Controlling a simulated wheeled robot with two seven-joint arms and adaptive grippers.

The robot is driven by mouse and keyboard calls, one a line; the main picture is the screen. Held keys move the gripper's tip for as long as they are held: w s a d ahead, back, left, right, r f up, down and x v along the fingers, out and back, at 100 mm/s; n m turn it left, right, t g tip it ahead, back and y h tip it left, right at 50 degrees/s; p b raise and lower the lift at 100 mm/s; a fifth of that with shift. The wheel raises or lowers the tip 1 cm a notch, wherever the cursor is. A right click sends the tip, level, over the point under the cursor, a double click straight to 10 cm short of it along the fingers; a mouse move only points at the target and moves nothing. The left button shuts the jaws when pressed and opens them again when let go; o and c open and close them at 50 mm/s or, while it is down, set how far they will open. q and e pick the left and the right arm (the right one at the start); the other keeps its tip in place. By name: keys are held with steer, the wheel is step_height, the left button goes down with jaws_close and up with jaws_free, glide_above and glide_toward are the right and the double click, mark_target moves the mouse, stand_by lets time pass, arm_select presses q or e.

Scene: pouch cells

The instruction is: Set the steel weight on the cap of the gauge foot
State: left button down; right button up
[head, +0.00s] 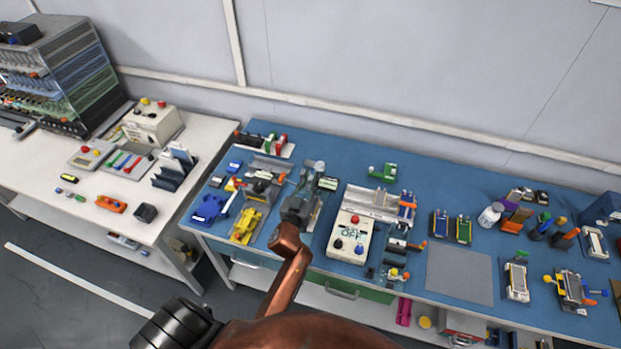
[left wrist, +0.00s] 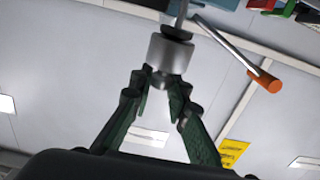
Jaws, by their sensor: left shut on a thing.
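My left gripper (head: 312,181) reaches over the blue bench from the front. In the left wrist view its green fingers (left wrist: 160,88) are shut on the narrow neck of the steel weight (left wrist: 170,54), a short silver cylinder. The weight also shows in the head view (head: 319,166), just beyond the fingers. In the left wrist view a dark round cap (left wrist: 178,33) on a thin rod lies in line with the weight's far face, very close to it; I cannot tell whether they touch. A lever with an orange handle (left wrist: 264,80) slants beside the rod. The arm and hand hide much of the gauge in the head view.
A cream control box (head: 350,238) stands right of the gripper. Yellow (head: 247,225) and blue (head: 209,208) fixtures stand to its left. A bare grey mat (head: 460,276) lies farther right. A white bench (head: 100,200) with instruments is at the left.

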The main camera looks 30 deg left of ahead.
arm_select(q)
steer(key=c, duration=1.8)
jaws_free()
steer(key=shift+f, duration=0.1)
steer(key=shift+o, duration=0.2)
steer(key=shift+f, duration=0.1)
steer(key=shift+s, duration=0.15)
steer(key=v, duration=0.7)
steer(key=shift+s+d, duration=0.1)
